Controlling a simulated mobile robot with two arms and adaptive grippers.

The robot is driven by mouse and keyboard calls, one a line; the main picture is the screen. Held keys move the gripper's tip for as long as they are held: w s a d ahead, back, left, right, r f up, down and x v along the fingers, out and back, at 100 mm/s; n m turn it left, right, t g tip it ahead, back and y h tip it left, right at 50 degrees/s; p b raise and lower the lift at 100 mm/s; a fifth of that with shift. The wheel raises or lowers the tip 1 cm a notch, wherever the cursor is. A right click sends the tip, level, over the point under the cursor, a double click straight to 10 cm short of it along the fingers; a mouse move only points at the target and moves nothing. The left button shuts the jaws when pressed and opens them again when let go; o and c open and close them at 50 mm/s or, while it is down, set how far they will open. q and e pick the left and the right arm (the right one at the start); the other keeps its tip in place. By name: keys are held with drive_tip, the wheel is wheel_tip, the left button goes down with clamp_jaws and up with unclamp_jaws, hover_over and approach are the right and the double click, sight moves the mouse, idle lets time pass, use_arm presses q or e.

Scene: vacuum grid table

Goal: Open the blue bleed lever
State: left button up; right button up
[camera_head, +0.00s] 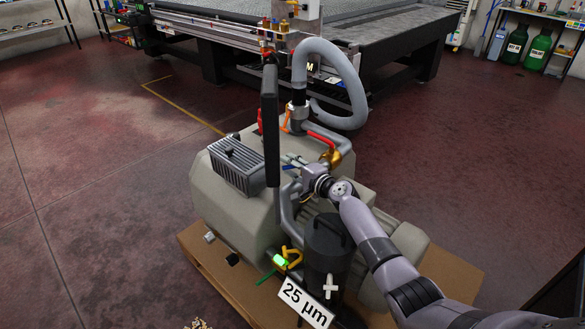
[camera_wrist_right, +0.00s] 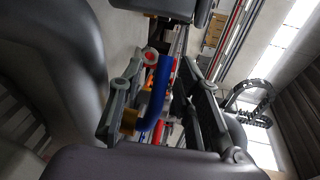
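The blue bleed lever shows large in the right wrist view (camera_wrist_right: 157,92), as a blue handle by a brass fitting (camera_wrist_right: 128,122). In the head view only a small bit of the blue lever (camera_head: 289,167) shows beside my gripper. My right gripper (camera_head: 290,160) reaches in from the lower right over the pump (camera_head: 225,200). In the wrist view its fingers (camera_wrist_right: 163,103) are apart, one on each side of the blue lever. The lever looks nearer the left finger; I cannot tell whether they touch. My left gripper is not in view.
A red-handled pipe with a brass valve (camera_head: 331,157) and a grey hose (camera_head: 345,75) lie close behind my gripper. A tall black upright bar (camera_head: 270,125) stands to its left. A black canister (camera_head: 328,245) stands in front. The floor at left is clear.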

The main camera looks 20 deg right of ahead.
drive_tip(key=v, duration=0.7)
drive_tip(key=shift+s, duration=0.25)
